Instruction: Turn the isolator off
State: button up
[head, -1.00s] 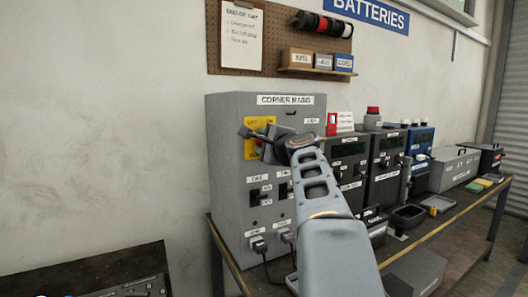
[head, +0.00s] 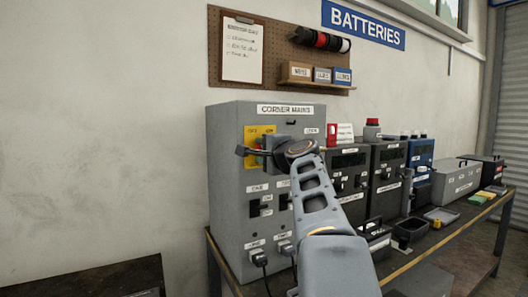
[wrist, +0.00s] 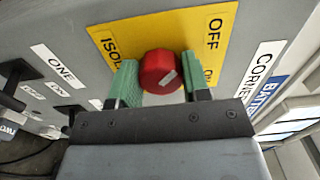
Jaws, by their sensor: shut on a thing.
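The isolator is a red rotary knob (wrist: 160,72) on a yellow plate (wrist: 140,35) marked ISOL…, OFF and ON. The plate (head: 250,133) also shows on the front of the grey CORNER MAINS box (head: 230,185) in the head view. My gripper (wrist: 162,88) is shut on the knob, with one green finger pad on each side of it. A pale mark on the knob's face lies slanted, towards its lower right in the wrist view. In the head view my gripper (head: 261,146) and arm hide the knob and part of the plate.
Below the plate are switches marked ONE (wrist: 60,65) and plugged-in cables (head: 258,257). Dark chargers (head: 348,180), a blue unit (head: 420,158) and trays (head: 441,215) stand to the right on the bench. Another dark surface (head: 100,280) is at lower left.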

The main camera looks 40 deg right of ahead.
jog(key=o, duration=0.9)
jog(key=shift+o, duration=0.2)
jog(key=s+a+b, duration=0.1)
jog(key=s+a, duration=0.1)
jog(key=s, duration=1.1)
jog(key=shift+s, duration=0.35)
